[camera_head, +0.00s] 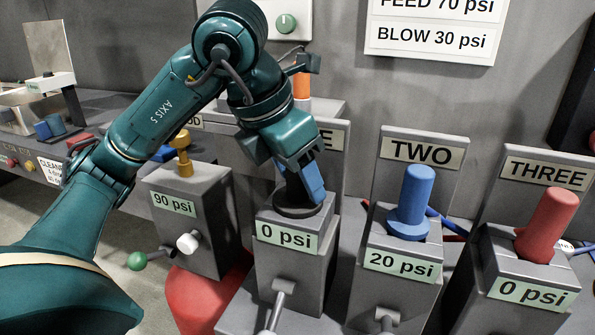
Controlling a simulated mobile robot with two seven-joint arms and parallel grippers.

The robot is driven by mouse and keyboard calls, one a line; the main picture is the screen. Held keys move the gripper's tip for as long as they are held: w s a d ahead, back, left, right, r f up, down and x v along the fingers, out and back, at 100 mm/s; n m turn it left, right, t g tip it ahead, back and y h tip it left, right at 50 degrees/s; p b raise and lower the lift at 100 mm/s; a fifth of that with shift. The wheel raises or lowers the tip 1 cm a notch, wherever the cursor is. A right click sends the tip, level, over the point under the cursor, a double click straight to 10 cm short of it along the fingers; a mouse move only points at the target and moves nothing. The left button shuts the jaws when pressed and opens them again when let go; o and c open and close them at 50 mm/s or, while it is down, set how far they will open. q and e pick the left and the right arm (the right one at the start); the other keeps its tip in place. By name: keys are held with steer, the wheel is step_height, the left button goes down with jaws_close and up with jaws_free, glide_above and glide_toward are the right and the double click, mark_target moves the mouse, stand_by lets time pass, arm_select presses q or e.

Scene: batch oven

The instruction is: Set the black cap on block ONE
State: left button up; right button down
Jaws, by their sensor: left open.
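Block ONE (290,262) is the grey block with the 0 psi label. The sign behind it is mostly hidden by my arm, and only its last letter E shows. The black cap (290,211) is a low dark disc lying on top of block ONE. It looks flat, but its rear part is hidden. My left gripper (308,196) points down over the cap, with its blue fingers at the cap's top. It is open, and I cannot tell whether a finger touches the cap. My right gripper is not in view.
Block TWO (399,256) with a blue peg (412,196) and block THREE (520,268) with a red peg (550,220) stand to the right. A 90 psi block (181,212) with a brass fitting stands left. Levers (281,303) stick out in front.

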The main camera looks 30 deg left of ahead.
arm_select(q)
steer(key=p+v, duration=0.2)
steer(key=v, duration=0.5)
step_height(320, 180, up, 5)
steer(key=p, duration=0.1)
glide_above(282, 203)
steer(key=s, duration=0.2)
steer(key=shift+s+a+r+p, duration=0.25)
steer(key=shift+a+r+p, duration=0.05)
steer(key=shift+a, duration=0.15)
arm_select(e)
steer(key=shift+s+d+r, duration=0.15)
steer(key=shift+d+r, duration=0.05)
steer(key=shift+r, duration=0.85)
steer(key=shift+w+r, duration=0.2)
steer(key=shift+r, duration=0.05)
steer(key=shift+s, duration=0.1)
